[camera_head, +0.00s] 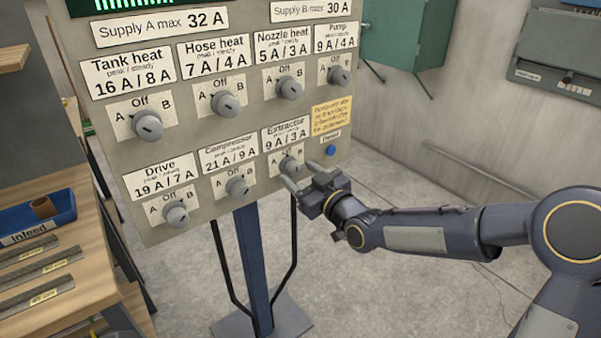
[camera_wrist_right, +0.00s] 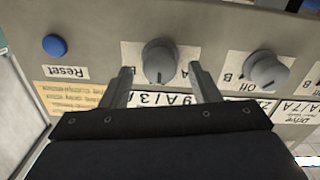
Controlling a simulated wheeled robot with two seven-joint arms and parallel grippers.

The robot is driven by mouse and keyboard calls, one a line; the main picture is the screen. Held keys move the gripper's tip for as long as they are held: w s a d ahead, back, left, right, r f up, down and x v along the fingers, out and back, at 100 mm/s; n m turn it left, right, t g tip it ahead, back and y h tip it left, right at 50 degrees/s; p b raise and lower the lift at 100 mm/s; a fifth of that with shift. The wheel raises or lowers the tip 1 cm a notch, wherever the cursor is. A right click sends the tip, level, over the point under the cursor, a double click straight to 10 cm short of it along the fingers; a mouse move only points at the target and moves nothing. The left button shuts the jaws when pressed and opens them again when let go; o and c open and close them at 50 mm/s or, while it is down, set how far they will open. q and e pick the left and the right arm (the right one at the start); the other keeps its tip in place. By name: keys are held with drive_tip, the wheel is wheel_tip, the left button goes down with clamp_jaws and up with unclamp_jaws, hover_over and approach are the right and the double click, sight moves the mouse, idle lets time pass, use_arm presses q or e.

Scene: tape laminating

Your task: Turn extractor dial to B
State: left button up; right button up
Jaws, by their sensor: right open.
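The extractor dial (camera_head: 290,166) is a round grey knob at the bottom right of the grey panel, under the label "Extractor 9 A / 3 A", with A, Off and B marks. My right gripper (camera_head: 300,175) is open in front of it, coming from the lower right. In the right wrist view, which shows the panel upside down, the dial (camera_wrist_right: 159,62) lies between the two spread fingertips (camera_wrist_right: 161,68). No clear contact shows. Its ridge seems to point toward the label side, where Off is; the gripper hides part of the marks. My left gripper is not in view.
The compressor dial (camera_head: 237,187) is close on the left, and the blue reset button (camera_head: 331,150) close on the right. Several other dials fill the panel. A blue post (camera_head: 254,270) holds it up. A wooden bench (camera_head: 75,235) stands at left.

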drive_tip(key=shift+w+a, duration=0.3)
drive_tip(key=shift+w, duration=0.1)
drive_tip(key=shift+c, duration=0.5)
drive_tip(key=c, duration=0.9)
drive_tip(key=shift+f+m+b, duration=0.2)
drive_tip(key=shift+m+b, duration=1.5)
drive_tip(key=m+b, duration=0.2)
drive_tip(key=m, duration=0.1)
drive_tip(key=shift+d, duration=0.1)
drive_tip(key=shift+r+m+b, duration=0.15)
drive_tip(key=shift+m+b, duration=0.45)
drive_tip(key=shift+m, duration=0.5)
drive_tip(key=o, duration=1)
